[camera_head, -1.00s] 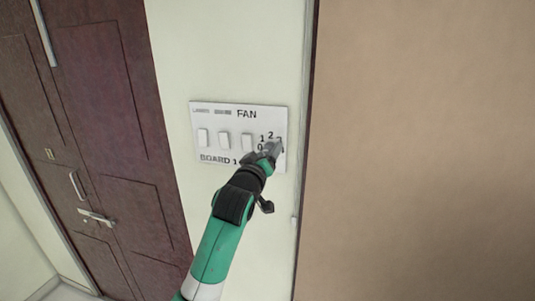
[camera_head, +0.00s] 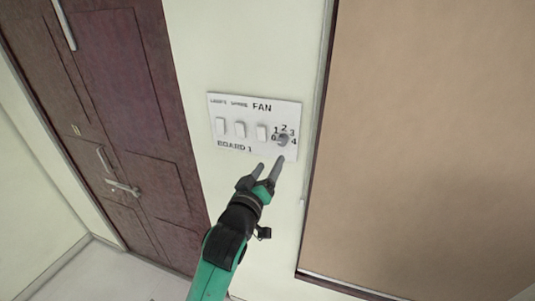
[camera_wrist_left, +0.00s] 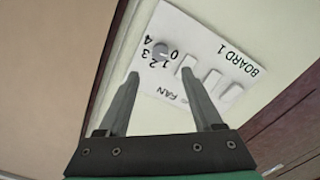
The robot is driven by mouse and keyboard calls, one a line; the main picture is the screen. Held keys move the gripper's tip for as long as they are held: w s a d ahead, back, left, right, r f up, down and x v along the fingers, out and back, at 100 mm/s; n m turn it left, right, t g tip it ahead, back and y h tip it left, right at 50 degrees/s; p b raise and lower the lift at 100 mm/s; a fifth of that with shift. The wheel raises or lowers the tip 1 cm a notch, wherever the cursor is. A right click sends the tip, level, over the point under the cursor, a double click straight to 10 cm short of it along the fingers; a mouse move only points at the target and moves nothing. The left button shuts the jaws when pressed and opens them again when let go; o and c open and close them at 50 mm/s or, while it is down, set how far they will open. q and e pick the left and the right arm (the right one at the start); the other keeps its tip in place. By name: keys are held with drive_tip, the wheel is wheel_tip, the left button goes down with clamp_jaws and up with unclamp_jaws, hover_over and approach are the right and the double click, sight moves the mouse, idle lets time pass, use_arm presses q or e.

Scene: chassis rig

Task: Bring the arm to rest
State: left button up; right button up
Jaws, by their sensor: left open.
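My left gripper (camera_head: 269,166) is open and empty, just below the lower right part of the white switch board (camera_head: 229,133) in the head view. The board is marked FAN and BOARD 1, and has several rocker switches and a round fan knob (camera_head: 283,140) ringed by numbers. In the left wrist view the gripper's two fingers (camera_wrist_left: 158,88) stand wide apart, with the board (camera_wrist_left: 205,45) and the knob (camera_wrist_left: 160,51) beyond them. Nothing is between the fingers. My right gripper is not in view.
A dark brown door (camera_head: 125,120) with a handle (camera_head: 123,188) stands at the left. A large tan panel (camera_head: 430,140) with a dark frame is at the right. The pale wall around the board is clear, and light floor shows at the bottom.

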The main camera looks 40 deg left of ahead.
use_arm(q)
drive_tip(key=shift+s+d, duration=0.15)
drive_tip(key=shift+s, duration=0.1)
idle(0.3)
drive_tip(key=s+d+r+m+t+h, duration=0.1)
drive_tip(key=s+d+r+t, duration=0.15)
drive_tip(key=d+r, duration=0.45)
drive_tip(key=s+d+r+m+t+h, duration=0.1)
drive_tip(key=d+r+t+h, duration=0.15)
drive_tip(key=r, duration=0.75)
drive_tip(key=s+d+r+m+t+h, duration=0.6)
drive_tip(key=s+r+m, duration=0.4)
drive_tip(key=s+r, duration=0.2)
drive_tip(key=shift+d+r+m, duration=0.3)
drive_tip(key=shift+d+r, duration=0.15)
drive_tip(key=shift+d, duration=0.35)
drive_tip(key=shift+w, duration=0.1)
